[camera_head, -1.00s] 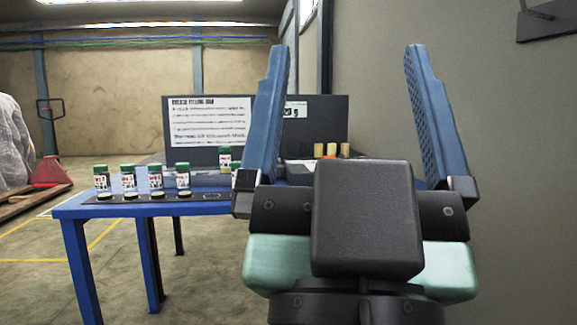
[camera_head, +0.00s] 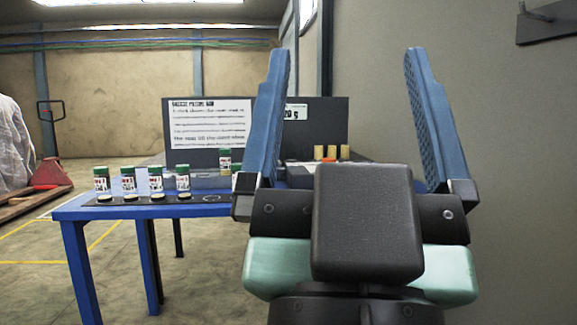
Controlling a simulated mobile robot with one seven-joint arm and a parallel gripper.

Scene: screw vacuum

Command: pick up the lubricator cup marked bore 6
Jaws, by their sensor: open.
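My gripper (camera_head: 346,120) is open and empty. Its two blue fingers point up in the foreground, well apart, nearer to me than the blue table (camera_head: 140,208). Several small cups with green caps and white labels stand in a row on the table's left part: one at the far left (camera_head: 101,179), then a second (camera_head: 128,180), a third (camera_head: 155,180) and a fourth (camera_head: 183,179). Another green-capped cup (camera_head: 225,162) stands farther back, just left of my gripper. The label print is too small to read, so I cannot tell which is bore 6.
A dark panel with a white instruction sheet (camera_head: 209,122) stands behind the cups. Round pale discs (camera_head: 131,197) lie on a dark strip before them. Yellow cylinders (camera_head: 332,152) show between my fingers. A wall (camera_head: 520,180) is close on the right.

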